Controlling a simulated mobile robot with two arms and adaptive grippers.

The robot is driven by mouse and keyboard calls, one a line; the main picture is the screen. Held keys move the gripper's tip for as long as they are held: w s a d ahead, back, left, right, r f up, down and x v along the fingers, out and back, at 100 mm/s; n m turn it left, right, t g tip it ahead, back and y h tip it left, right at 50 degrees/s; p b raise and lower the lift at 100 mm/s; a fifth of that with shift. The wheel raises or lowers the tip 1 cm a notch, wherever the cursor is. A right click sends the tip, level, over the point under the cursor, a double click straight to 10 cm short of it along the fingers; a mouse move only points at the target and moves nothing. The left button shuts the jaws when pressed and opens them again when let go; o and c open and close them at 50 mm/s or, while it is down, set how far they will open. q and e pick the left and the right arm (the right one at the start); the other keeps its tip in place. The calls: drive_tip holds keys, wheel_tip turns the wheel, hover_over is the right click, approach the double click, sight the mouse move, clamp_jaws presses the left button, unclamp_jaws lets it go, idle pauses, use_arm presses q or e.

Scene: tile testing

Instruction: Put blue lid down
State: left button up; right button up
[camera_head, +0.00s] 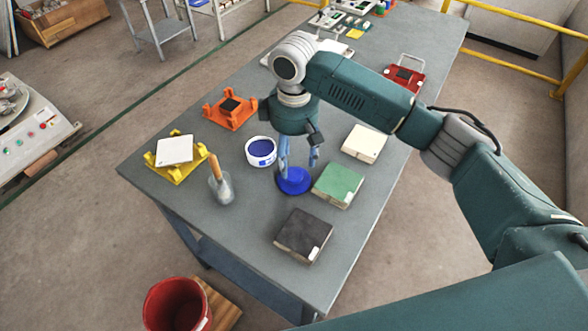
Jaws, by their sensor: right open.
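The blue lid (295,182) lies flat on the grey table, between the white tub and the green tile box. My right gripper (297,168) points down right over the lid, its fingers spread and open. Whether the fingertips touch the lid I cannot tell. The white tub with blue contents (261,152) stands open just left of the gripper. My left gripper is not in view.
Around the lid on the table (160,177) are a green tile box (338,185), a dark tile box (303,236), a cream box (364,144), a glass with a brush (222,188), a yellow stand with white tile (175,151) and an orange stand (231,108). A red bucket (178,306) is on the floor.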

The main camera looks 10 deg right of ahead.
sight(294, 174)
wheel_tip(294, 174, up, 7)
drive_tip(key=shift+f+b, duration=0.15)
drive_tip(key=shift+b, duration=0.3)
